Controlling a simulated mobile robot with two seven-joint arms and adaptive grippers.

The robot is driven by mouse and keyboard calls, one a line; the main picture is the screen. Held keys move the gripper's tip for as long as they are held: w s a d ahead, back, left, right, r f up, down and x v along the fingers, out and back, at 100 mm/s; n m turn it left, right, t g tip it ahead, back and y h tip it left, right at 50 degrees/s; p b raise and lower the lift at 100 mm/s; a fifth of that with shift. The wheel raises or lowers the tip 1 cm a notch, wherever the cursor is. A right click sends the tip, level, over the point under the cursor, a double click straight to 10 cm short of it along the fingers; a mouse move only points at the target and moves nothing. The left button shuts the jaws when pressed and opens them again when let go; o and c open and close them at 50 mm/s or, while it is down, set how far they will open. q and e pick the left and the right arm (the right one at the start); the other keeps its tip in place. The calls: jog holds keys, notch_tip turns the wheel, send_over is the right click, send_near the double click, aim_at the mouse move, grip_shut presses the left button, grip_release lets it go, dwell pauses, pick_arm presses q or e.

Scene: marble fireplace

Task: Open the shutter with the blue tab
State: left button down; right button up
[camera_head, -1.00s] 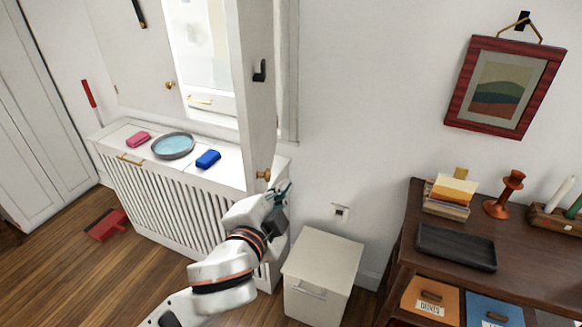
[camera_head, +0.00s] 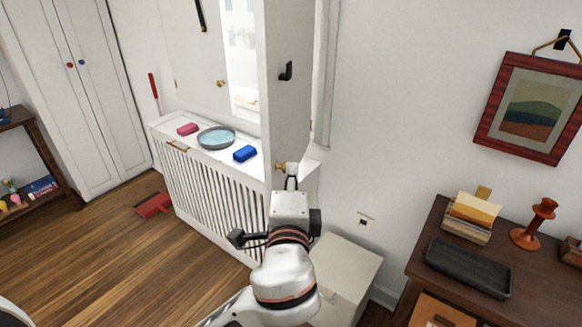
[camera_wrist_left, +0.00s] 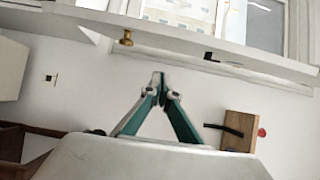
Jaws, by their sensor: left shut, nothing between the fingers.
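The right-hand white shutter (camera_head: 291,110) stands swung out from the bright window, with a black hook and a brass knob (camera_head: 280,166). A blue tab-like block (camera_head: 245,153) lies on the white ledge in front of the window, left of this shutter. My left gripper (camera_head: 291,168) is shut and empty, beside the knob in the head view. In the left wrist view the closed fingertips (camera_wrist_left: 160,80) are apart from the knob (camera_wrist_left: 126,40), with the shutter (camera_wrist_left: 205,50) crossing above them. The left shutter (camera_head: 197,60) covers its side of the window. My right gripper is out of view.
A pink block (camera_head: 187,129) and a round grey dish (camera_head: 216,138) are on the slatted radiator cover (camera_head: 215,195). A white bin (camera_head: 350,270) stands right of my arm. A dark wood desk (camera_head: 420,250) is farther right. Open wooden floor (camera_head: 110,250) lies left.

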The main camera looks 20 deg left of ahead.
pick_arm(q)
jog(key=w+a, duration=0.4)
jog(key=w, duration=0.1)
jog(key=w+a+p, duration=0.1)
jog(key=w+a, duration=0.1)
jog(key=w, duration=0.1)
jog(key=shift+w, duration=0.15)
jog(key=shift+a, duration=0.1)
jog(key=shift+a, duration=0.25)
jog(key=w+a+m+h+p, duration=0.1)
jog(key=a+h, duration=0.3)
jog(key=a, duration=1.1)
jog(key=shift+w+m+t, duration=0.3)
jog(key=shift+w+m, duration=0.2)
jog(key=shift+m, duration=0.3)
